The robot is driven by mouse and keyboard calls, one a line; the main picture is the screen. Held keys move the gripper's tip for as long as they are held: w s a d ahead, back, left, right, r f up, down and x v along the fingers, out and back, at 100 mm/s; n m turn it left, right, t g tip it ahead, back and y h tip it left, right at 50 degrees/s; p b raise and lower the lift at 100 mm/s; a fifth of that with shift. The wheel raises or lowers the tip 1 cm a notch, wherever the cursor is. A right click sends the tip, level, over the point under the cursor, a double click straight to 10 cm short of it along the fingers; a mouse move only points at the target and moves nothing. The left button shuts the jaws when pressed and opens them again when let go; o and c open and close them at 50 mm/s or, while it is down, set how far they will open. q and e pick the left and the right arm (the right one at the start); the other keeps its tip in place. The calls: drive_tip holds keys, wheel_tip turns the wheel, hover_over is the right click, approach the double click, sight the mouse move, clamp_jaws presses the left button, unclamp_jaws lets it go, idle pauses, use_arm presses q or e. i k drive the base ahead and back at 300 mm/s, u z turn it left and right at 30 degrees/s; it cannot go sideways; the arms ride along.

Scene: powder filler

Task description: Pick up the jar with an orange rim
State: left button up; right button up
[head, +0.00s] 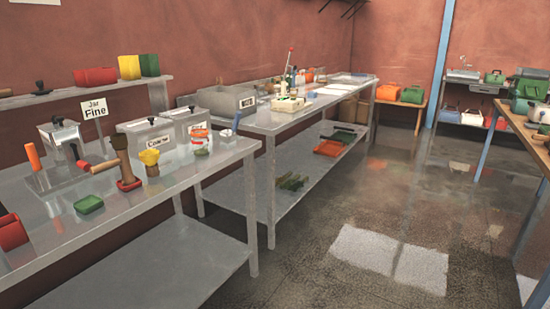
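A small clear jar with an orange rim (199,138) stands upright on the near metal table (135,200), towards its back right end. It is close to the right side of a metal box and behind a small green item (201,152). Nothing holds it. Neither of my grippers is in view.
A second metal table (285,120) stands beyond. The floor (390,220) at right is clear.

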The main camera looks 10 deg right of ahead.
sight(201, 139)
drive_tip(key=u, duration=1.1)
drive_tip(key=i, duration=1.1)
